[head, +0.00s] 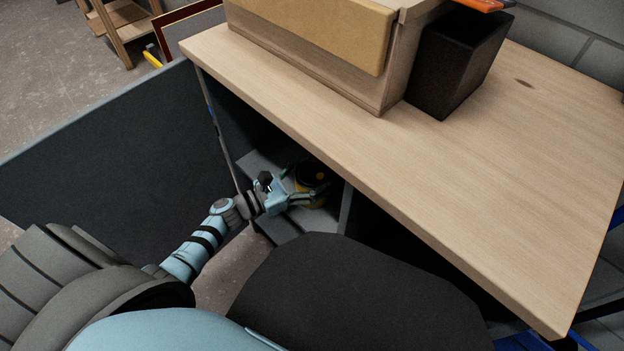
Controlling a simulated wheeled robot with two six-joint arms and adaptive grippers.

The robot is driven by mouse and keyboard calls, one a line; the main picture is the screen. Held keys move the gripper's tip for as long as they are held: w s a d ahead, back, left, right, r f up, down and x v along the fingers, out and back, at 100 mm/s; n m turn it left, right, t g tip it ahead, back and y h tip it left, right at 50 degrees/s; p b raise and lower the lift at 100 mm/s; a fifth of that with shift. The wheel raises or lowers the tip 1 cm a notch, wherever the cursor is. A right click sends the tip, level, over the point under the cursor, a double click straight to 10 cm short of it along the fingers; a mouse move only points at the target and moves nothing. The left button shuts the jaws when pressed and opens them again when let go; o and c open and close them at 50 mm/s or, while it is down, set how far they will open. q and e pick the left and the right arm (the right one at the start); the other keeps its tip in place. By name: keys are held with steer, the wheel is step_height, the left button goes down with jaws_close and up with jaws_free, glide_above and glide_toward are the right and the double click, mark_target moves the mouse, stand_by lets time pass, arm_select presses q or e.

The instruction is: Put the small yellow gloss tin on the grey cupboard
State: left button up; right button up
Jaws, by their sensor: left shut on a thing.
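The small yellow gloss tin (301,187) has a dark lid with a yellow spot on top. It looks upright, in the opening under the wooden worktop. My left gripper (316,191) is shut on the tin, its fingers around the tin's side. The grey cupboard (262,162) shows a grey board inside that opening, around and under the tin. I cannot tell whether the tin's base touches this board. The deeper inside is dark and partly hidden by the worktop. My right gripper is out of view.
A large dark grey panel (110,150), like an open door, stands left of the opening. The wooden worktop (480,190) overhangs the opening. On it stand a wooden box (310,35) and a black container (455,60). A grey upright (346,207) stands close right of the tin.

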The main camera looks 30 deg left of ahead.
arm_select(q)
steer(key=shift+r, duration=0.2)
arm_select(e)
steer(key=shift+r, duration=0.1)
arm_select(q)
steer(key=shift+f, duration=0.2)
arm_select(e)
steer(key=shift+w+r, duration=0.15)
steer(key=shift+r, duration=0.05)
arm_select(q)
steer(key=o, duration=1.7)
steer(key=shift+r, duration=0.1)
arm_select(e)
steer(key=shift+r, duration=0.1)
arm_select(q)
steer(key=shift+s+r, duration=0.1)
steer(key=shift+r, duration=0.05)
steer(key=p+v, duration=0.1)
steer(key=v, duration=1.1)
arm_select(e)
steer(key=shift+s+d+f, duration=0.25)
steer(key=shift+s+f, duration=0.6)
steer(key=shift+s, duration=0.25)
arm_select(q)
steer(key=shift+a+p, duration=0.1)
steer(key=shift+p, duration=0.2)
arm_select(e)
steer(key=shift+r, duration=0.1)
